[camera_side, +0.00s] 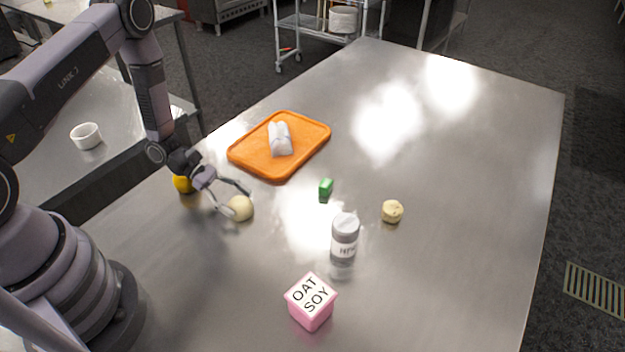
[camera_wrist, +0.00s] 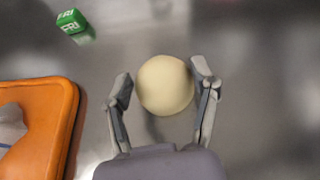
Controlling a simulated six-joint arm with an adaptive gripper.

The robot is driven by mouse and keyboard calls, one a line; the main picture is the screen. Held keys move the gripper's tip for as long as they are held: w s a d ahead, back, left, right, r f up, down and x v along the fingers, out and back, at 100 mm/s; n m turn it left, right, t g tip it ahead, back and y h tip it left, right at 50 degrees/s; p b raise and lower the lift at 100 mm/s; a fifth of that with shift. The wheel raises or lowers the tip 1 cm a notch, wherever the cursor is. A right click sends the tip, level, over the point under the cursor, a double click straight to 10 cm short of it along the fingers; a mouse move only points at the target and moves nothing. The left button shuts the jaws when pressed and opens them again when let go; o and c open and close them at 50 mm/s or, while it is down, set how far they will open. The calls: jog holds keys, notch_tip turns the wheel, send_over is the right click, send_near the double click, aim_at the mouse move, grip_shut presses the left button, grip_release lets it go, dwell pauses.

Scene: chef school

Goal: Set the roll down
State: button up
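The roll (camera_side: 240,208), a pale round ball, is at the left part of the steel table, apparently resting on it. In the wrist view the roll (camera_wrist: 165,85) lies between the two fingertips. My gripper (camera_side: 234,198) is low over the table, with its fingers on either side of the roll. In the wrist view my gripper (camera_wrist: 161,80) is spread open. A narrow gap shows between the left fingertip and the roll; the right fingertip is very close to it, and I cannot tell whether they touch.
An orange tray (camera_side: 309,150) holding a whitish item (camera_side: 280,139) lies behind. A green block (camera_side: 326,187), a grey-lidded shaker (camera_side: 345,235), a pale lump (camera_side: 392,211) and a pink carton (camera_side: 311,304) stand to the right. A yellow object (camera_side: 183,184) is behind my gripper. The table's right side is clear.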

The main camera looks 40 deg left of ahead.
jog(key=o, duration=0.5)
